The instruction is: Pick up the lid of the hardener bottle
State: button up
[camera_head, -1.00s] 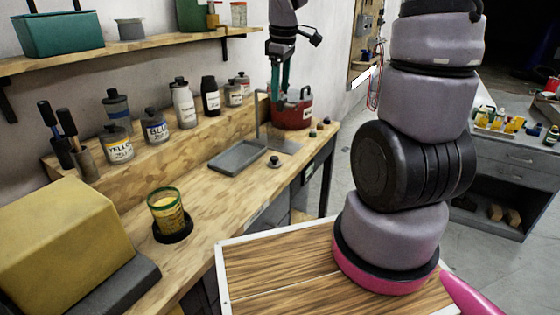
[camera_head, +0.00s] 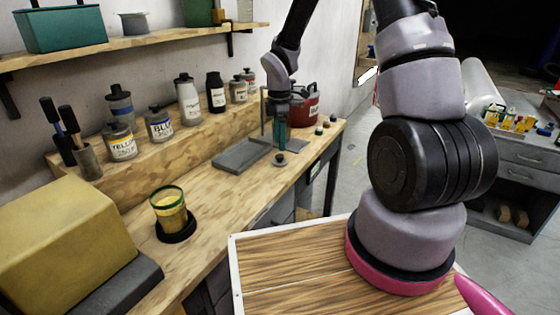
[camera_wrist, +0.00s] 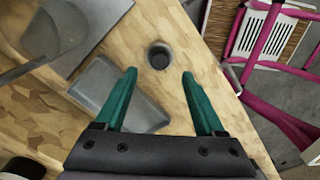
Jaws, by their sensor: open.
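A small dark round lid with a knob (camera_head: 279,160) sits on the wooden bench beside the flat grey tray. It also shows in the wrist view as a dark round piece (camera_wrist: 159,57) just ahead of my fingertips. No label on it is readable, so I cannot tell from it alone that it is the hardener lid. My gripper (camera_head: 279,146) is above the lid, pointing down. In the wrist view its two green fingers (camera_wrist: 159,74) are spread apart with nothing between them. Several labelled bottles stand on the raised ledge; none legibly reads hardener.
The grey tray (camera_head: 243,156) lies left of the lid. A red pot (camera_head: 306,103) stands behind, with two more small dark caps (camera_head: 319,130) near the bench edge. A yellow-filled cup (camera_head: 169,209) and a yellow block (camera_head: 62,240) are nearer. Bare bench lies between cup and lid.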

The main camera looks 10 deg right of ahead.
aim_at(280, 155)
notch_tip(280, 155, down, 5)
jog(key=shift+f, duration=0.2)
grip_shut()
